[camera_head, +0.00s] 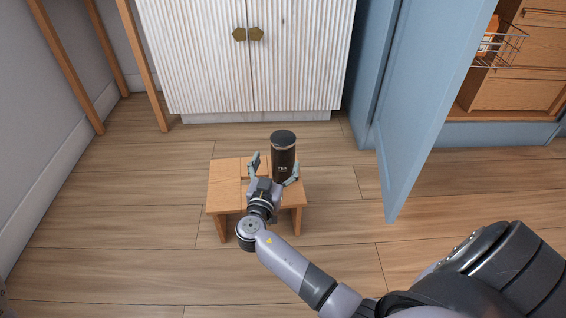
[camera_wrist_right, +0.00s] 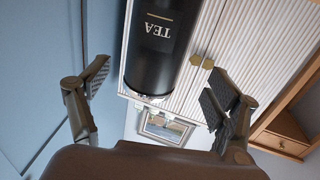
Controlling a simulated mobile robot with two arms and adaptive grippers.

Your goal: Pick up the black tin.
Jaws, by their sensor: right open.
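The black tin (camera_head: 283,152) stands upright on a small wooden stool (camera_head: 222,188) in the head view. It is a tall cylinder with a silver-rimmed lid and pale lettering. In the right wrist view the tin (camera_wrist_right: 158,58) appears upside down and reads TEA. My right gripper (camera_head: 273,168) is open, with its fingers spread on the near side of the tin. In the wrist view the open fingers (camera_wrist_right: 158,92) lie to either side, with a gap between each finger and the tin. The tin's lower part is hidden behind the gripper. My left gripper is not in view.
A white ribbed cabinet (camera_head: 200,60) with two brass knobs stands behind the stool. An open blue door (camera_head: 420,100) is at the right, before wooden drawers (camera_head: 515,80) and a wire basket (camera_head: 500,48). Wooden legs (camera_head: 70,70) stand at the left. Floor around the stool is clear.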

